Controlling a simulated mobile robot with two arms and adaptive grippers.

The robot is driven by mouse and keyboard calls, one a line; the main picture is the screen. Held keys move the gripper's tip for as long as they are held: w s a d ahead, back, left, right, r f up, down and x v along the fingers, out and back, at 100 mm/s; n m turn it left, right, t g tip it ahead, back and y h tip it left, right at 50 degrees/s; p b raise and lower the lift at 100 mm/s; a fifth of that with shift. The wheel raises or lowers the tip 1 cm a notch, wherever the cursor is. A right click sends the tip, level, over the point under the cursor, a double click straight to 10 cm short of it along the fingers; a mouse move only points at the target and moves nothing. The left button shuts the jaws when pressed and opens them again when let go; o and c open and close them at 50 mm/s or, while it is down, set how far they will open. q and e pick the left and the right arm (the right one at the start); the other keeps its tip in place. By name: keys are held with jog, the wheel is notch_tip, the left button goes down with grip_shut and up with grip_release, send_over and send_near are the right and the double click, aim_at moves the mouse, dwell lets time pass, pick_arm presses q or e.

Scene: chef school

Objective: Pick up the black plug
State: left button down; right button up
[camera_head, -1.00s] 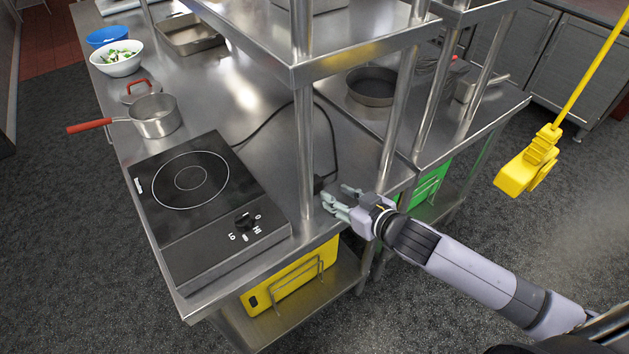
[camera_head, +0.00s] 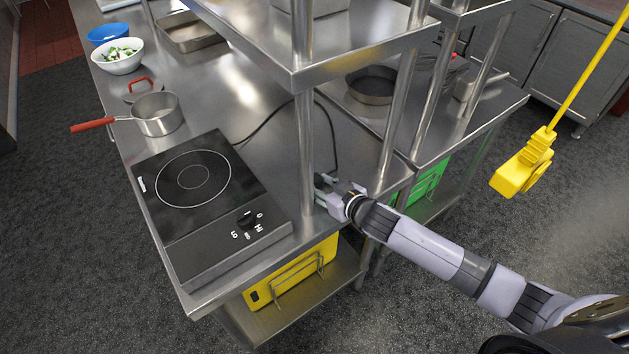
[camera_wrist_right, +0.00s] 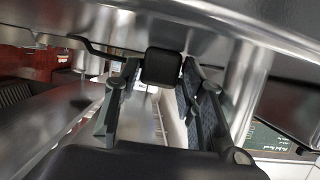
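The black plug (camera_head: 319,180) is at the end of a black cord, low beside the shelf post near the counter's front edge. In the right wrist view the plug (camera_wrist_right: 162,67) appears between the two fingertips, at the far end of the gripper. My right gripper (camera_head: 325,189) reaches in from the right at the post and partly hides the plug. Its fingers (camera_wrist_right: 160,85) are spread, one on each side of the plug; whether they touch it is hard to tell. My left gripper is not in view.
A shelf post (camera_head: 305,150) stands just left of the plug, under a steel shelf (camera_head: 345,62). An induction cooktop (camera_head: 205,215) is on the counter to the left, with a saucepan (camera_head: 158,114) behind it. A yellow socket box (camera_head: 522,172) hangs at the right.

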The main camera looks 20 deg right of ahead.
jog(key=shift+c, duration=0.4)
jog(key=c, duration=0.7)
jog(key=shift+r, duration=0.15)
